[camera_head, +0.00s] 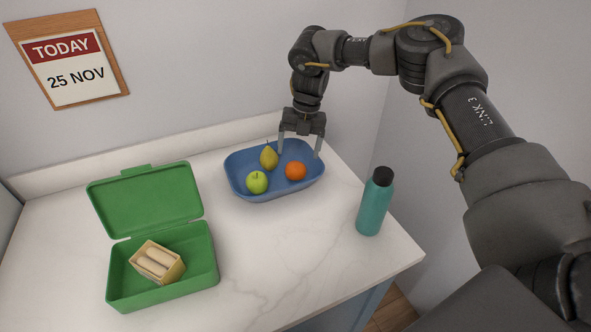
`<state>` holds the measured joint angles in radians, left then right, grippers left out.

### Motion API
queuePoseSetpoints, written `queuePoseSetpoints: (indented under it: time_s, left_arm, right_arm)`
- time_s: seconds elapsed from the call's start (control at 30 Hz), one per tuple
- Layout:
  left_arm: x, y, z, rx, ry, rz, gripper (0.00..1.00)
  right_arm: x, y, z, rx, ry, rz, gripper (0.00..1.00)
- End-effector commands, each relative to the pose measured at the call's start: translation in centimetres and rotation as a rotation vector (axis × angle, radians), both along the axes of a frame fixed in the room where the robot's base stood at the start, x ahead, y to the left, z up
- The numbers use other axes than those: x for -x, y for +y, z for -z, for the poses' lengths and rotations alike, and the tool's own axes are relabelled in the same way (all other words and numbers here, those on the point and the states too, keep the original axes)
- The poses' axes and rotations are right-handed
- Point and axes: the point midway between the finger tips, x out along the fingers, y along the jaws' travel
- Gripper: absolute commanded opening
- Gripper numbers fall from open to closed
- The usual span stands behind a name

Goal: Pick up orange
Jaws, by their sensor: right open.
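An orange (295,171) lies at the right side of a blue tray (280,197) on the white counter. A green apple (257,182) and a yellow-green pear (269,157) lie in the same tray to its left. My right gripper (299,155) points down over the back right part of the tray. Its two fingers are apart, with nothing seen between them. In the picture they are above the orange; I cannot tell the exact height over it. My left gripper is not in view.
An open green lunchbox (205,255) holds a small box of pale rolls (158,262) at the left. A teal bottle (374,205) stands right of the tray near the counter's edge. A calendar (68,65) hangs on the wall. The front middle of the counter is clear.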

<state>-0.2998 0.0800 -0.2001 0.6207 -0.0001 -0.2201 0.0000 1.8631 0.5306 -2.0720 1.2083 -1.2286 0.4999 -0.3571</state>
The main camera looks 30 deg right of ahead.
Motion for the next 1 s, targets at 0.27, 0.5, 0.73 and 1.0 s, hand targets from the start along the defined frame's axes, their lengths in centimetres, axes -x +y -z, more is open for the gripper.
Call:
queuePoseSetpoints:
  time_s: [0.27,0.5,0.73,1.0]
  left_arm:
    - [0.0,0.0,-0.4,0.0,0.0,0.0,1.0]
    - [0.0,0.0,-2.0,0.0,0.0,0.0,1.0]
    - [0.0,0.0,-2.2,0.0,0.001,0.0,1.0]
    - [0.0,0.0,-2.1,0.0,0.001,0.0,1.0]
  right_arm:
    - [0.1,0.2,1.0,0.0,0.001,0.001,0.81]
    - [0.6,0.6,4.3,-0.001,0.003,0.0,0.81]
    - [0.5,0.9,5.8,-0.002,-0.001,0.001,0.81]
    - [0.5,0.8,5.8,-0.001,-0.002,0.001,0.67]
